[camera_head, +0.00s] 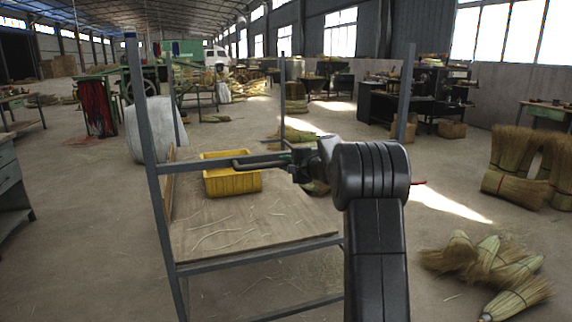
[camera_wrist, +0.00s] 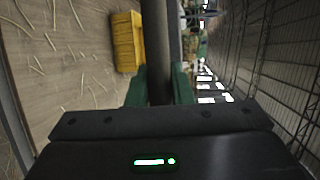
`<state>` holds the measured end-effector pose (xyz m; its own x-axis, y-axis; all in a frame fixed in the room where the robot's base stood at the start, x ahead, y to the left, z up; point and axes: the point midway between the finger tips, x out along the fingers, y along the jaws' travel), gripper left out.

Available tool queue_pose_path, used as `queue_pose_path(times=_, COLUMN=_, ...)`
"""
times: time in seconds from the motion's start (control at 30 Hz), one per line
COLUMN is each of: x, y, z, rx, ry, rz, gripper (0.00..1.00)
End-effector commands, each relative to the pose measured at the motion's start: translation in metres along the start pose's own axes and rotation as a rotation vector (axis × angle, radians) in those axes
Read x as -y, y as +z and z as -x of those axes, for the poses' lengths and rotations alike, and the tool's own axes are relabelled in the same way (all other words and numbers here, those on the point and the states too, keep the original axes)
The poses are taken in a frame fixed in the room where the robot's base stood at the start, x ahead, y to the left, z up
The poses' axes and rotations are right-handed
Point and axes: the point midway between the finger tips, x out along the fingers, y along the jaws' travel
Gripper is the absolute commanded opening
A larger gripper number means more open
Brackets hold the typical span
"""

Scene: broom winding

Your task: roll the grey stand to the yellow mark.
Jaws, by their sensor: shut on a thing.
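The grey stand (camera_head: 147,140) is a metal frame with tall posts and a wooden shelf (camera_head: 250,222), right in front of me. A yellow crate (camera_head: 233,181) sits on the shelf; it also shows in the wrist view (camera_wrist: 127,42). My gripper (camera_head: 298,163) is at the near side of the stand, by its upper crossbar. In the wrist view its green fingers (camera_wrist: 160,88) are shut on a dark bar (camera_wrist: 157,45) of the stand. My arm hides part of the stand's right side. I see no yellow mark on the floor.
Broom heads (camera_head: 490,268) lie on the floor at the right, with upright bundles (camera_head: 520,155) behind them. A white sack (camera_head: 155,130) stands behind the stand's left post. A grey cabinet (camera_head: 12,190) is at the left edge. Bare floor lies left of the stand.

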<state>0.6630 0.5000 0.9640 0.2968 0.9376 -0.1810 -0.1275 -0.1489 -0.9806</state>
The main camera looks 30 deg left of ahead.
Motion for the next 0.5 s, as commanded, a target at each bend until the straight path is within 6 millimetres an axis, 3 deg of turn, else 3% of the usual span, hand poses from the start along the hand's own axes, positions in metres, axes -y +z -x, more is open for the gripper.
queue_pose_path(times=0.07, x=0.002, y=0.0004, z=0.0002, rx=0.0, ry=-0.003, rz=0.001, gripper=0.0)
queue_pose_path(times=0.1, x=0.002, y=0.0004, z=0.0002, rx=0.0, ry=-0.003, rz=0.001, gripper=0.24)
queue_pose_path(times=0.2, x=0.0017, y=0.0003, z=0.0002, rx=0.0, ry=-0.002, rz=0.001, gripper=0.41)
queue_pose_path(times=0.5, x=0.0007, y=-0.0001, z=0.0016, rx=0.0, ry=-0.001, rz=0.001, gripper=0.41)
